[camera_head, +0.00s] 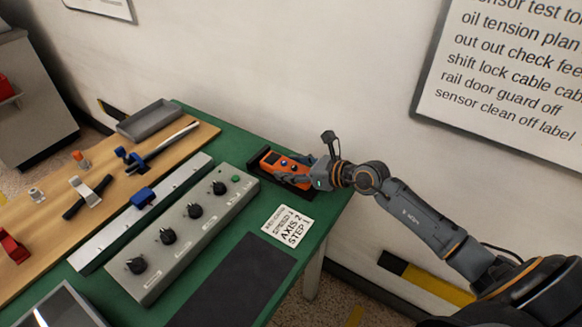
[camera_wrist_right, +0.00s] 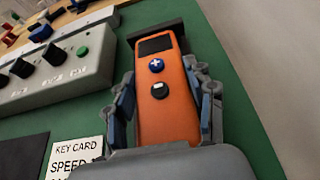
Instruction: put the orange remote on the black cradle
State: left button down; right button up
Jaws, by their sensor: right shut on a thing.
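The orange remote (camera_head: 285,163) lies at the far end of the green table, over the black cradle (camera_head: 262,157). In the right wrist view the remote (camera_wrist_right: 167,107) shows a dark screen, a blue plus button and a black button. The cradle's dark back edge (camera_wrist_right: 152,31) shows just beyond the remote's top. My right gripper (camera_head: 297,172) is shut on the remote, with a finger (camera_wrist_right: 124,103) along each side. Whether the remote rests fully in the cradle cannot be told, as the gripper hides the near part. My left gripper is not in view.
A grey control box (camera_head: 180,255) with several black knobs stands left of the cradle. A white key card (camera_head: 287,226) and a dark mat (camera_head: 232,285) lie nearer. A wooden board (camera_head: 105,165) with tools and a grey tray (camera_head: 149,120) is at left. The wall (camera_head: 300,70) rises behind.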

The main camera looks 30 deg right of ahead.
jog(key=o, duration=1.4)
jog(key=shift+r, duration=0.1)
jog(key=shift+s+d, duration=0.2)
jog(key=v, duration=1)
jog(key=shift+a, duration=0.1)
jog(key=shift+v, duration=0.85)
